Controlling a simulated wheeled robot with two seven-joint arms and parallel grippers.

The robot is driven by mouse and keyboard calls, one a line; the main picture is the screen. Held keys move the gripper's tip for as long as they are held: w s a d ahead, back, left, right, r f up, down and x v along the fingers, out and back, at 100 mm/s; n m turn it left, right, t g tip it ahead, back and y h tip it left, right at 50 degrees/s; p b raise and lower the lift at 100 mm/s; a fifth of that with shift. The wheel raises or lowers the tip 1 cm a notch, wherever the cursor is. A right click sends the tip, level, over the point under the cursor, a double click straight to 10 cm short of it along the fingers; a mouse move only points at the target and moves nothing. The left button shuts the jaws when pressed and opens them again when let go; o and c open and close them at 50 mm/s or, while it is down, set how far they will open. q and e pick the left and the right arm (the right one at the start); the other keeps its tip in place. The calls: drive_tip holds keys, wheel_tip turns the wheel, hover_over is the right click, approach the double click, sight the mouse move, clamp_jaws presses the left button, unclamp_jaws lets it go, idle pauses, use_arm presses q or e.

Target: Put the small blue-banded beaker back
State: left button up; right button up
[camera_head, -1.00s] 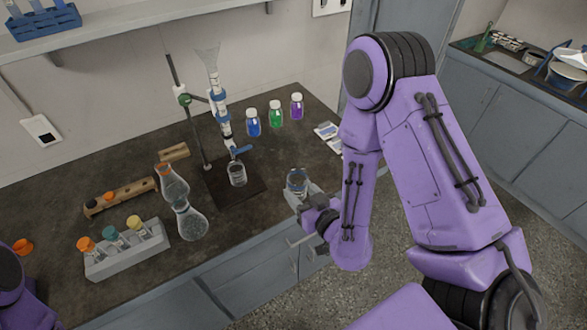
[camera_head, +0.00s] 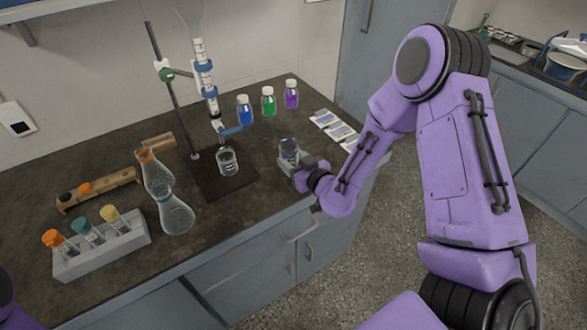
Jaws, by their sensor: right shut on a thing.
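The small blue-banded beaker (camera_head: 289,148) is upright at the right part of the bench, right of the dark mat (camera_head: 212,188). My right gripper (camera_head: 291,163) is shut on it from the front right. The gripper hides the beaker's lower part, so I cannot tell whether its base touches the bench. A second clear beaker (camera_head: 228,161) stands on the dark mat under the burette. My left gripper is out of view; only a bit of my left arm shows at the lower left edge.
The burette (camera_head: 204,75) and its stand rise left of the held beaker. Blue (camera_head: 244,110), green (camera_head: 268,102) and purple (camera_head: 291,94) bottles stand behind. Cards (camera_head: 333,127) lie at the right. Two flasks (camera_head: 176,214) and a tube rack (camera_head: 103,247) stand left.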

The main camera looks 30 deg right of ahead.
drive_tip(key=f, duration=0.1)
drive_tip(key=w+f, duration=0.1)
drive_tip(key=f, duration=0.3)
drive_tip(key=shift+w+d+f, duration=0.1)
drive_tip(key=shift+w+d, duration=0.2)
drive_tip(key=shift+d, duration=0.1)
drive_tip(key=shift+s+f, duration=0.1)
drive_tip(key=shift+f, duration=0.1)
drive_tip(key=o, duration=1.2)
drive_tip(key=shift+c, duration=0.2)
